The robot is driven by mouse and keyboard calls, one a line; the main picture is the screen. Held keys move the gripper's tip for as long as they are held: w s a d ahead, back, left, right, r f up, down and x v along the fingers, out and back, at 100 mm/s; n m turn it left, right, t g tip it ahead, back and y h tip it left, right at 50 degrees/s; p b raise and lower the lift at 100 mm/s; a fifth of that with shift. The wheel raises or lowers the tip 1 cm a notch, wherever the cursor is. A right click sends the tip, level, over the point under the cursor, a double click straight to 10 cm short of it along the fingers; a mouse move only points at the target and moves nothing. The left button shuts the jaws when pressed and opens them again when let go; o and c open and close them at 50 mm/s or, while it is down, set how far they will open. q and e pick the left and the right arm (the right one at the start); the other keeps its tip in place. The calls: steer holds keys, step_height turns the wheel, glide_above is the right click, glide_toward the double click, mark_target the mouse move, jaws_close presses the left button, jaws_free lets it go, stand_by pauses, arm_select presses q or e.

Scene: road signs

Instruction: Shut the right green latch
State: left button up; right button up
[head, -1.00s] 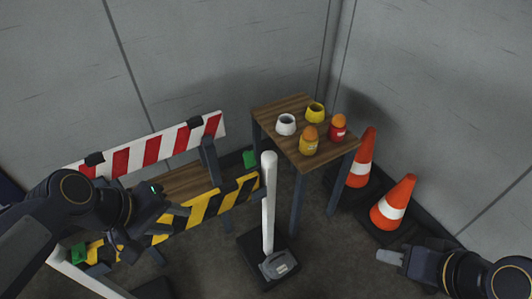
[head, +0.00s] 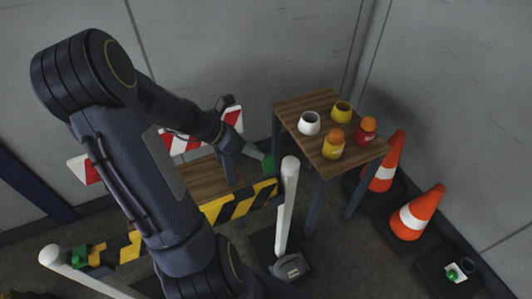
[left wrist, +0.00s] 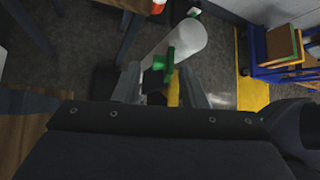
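The right green latch (head: 269,165) is at the right end of the yellow-and-black barrier board (head: 237,203), beside the top of a white post (head: 287,195). My left gripper (head: 258,156) is at this latch. In the left wrist view, the two fingers (left wrist: 161,86) stand apart, with the green latch (left wrist: 168,64) just beyond and between their tips. Contact cannot be told. The white post (left wrist: 188,42) lies behind the latch there. The left green latch (head: 80,256) is at the board's other end. My right gripper is not in view.
A wooden table (head: 305,100) with two cups and two orange-topped jars stands right of the post. Two orange cones (head: 417,212) stand farther right. A red-and-white barrier (head: 226,119) is behind my left arm. A blue cart (left wrist: 275,55) shows in the left wrist view.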

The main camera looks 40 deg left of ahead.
mark_target(268, 163)
arm_select(q)
steer(key=x, duration=0.3)
steer(key=shift+w+d+f, duration=0.2)
steer(key=shift+f, duration=0.05)
steer(key=c, duration=0.8)
